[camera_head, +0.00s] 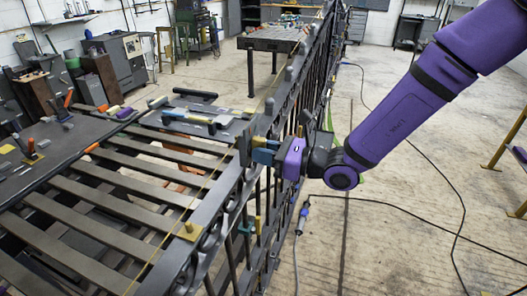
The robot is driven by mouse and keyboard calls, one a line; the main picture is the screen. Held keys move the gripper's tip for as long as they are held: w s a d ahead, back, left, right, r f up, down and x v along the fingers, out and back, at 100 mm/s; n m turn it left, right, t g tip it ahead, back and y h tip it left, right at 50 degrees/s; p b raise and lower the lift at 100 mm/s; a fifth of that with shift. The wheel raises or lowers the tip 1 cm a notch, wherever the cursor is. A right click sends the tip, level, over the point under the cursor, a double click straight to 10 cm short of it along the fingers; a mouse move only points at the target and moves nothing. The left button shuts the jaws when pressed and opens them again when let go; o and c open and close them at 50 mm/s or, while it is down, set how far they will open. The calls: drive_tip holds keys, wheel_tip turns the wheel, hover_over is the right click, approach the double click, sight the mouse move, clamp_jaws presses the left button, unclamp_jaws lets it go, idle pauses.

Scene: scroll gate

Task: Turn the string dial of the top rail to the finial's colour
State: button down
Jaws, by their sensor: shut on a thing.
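The gate lies along the middle of the view, with its dark top rail (222,190) running away from me. A thin yellow string runs along it from a brass block with a peg (189,231). My gripper (258,151), with blue fingers, reaches in from the right and is shut on a dark piece (245,143) at the rail. This piece may be the string dial; its face and colour are hidden or too small to tell. Grey rounded finials (269,107) stand along the rail. I cannot make out a distinctly coloured finial.
A slatted bench (110,205) with tools fills the left. Scrollwork and upright bars stand close below my gripper. A metal table (272,38) is at the back. Cables (400,208) lie on the floor at right, which is otherwise mostly open.

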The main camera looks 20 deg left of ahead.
idle(0.3)
drive_tip(key=c, duration=1)
unclamp_jaws()
drive_tip(key=shift+d, duration=0.15)
drive_tip(key=d, duration=1)
drive_tip(key=shift+s+d, duration=0.25)
drive_tip(key=shift+s, duration=0.15)
